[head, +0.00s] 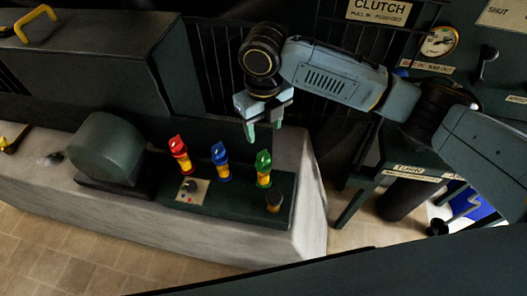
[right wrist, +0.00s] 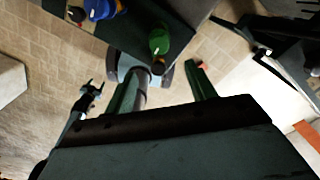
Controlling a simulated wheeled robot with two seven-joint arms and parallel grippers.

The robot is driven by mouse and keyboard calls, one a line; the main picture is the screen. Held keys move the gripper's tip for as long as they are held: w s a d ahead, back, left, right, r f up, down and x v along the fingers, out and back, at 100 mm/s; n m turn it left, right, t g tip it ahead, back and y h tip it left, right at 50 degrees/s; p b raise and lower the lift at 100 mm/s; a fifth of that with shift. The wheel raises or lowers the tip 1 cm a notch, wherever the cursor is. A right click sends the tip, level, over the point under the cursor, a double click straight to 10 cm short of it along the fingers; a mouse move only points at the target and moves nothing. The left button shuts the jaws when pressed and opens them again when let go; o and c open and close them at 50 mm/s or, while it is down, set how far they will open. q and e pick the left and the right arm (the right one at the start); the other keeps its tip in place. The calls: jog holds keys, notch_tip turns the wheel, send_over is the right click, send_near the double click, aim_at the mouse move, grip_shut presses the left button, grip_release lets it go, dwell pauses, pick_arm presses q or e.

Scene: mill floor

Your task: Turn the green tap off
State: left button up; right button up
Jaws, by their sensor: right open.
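The green tap (head: 263,168) stands upright on a dark green panel (head: 228,203) on top of a pale plinth, to the right of the blue tap (head: 220,162) and red tap (head: 181,157). My right gripper (head: 251,132) points down above and slightly left of the green tap in the head view, apart from it. In the right wrist view my right gripper (right wrist: 165,82) is open and empty, with the green tap (right wrist: 158,40) beyond the gap between the fingers. The blue tap (right wrist: 100,8) is at the top left there. My left gripper is not clearly seen.
A dark knob (head: 273,202) stands in front of the green tap. A small dial plate (head: 191,190) and a rounded green motor housing (head: 106,147) are to the left. A barred dark fence (head: 215,70) is behind. A dark green table (head: 395,180) stands at right.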

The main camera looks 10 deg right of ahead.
aim_at(264, 156)
notch_tip(264, 156, down, 11)
dwell(0.3)
jog(key=c, duration=1)
jog(key=shift+r+m+p, duration=0.2)
jog(key=shift+m+p, duration=1.55)
jog(key=shift+m, duration=0.05)
jog(key=m+p, duration=0.3)
jog(key=m, duration=0.1)
jog(key=m+p, duration=0.3)
jog(key=m, duration=0.2)
jog(key=shift+m, duration=0.4)
jog(key=m+p, duration=0.1)
jog(key=m, duration=0.3)
jog(key=shift+w+f+p, duration=0.1)
jog(key=shift+p, duration=0.3)
jog(key=shift+m, duration=0.4)
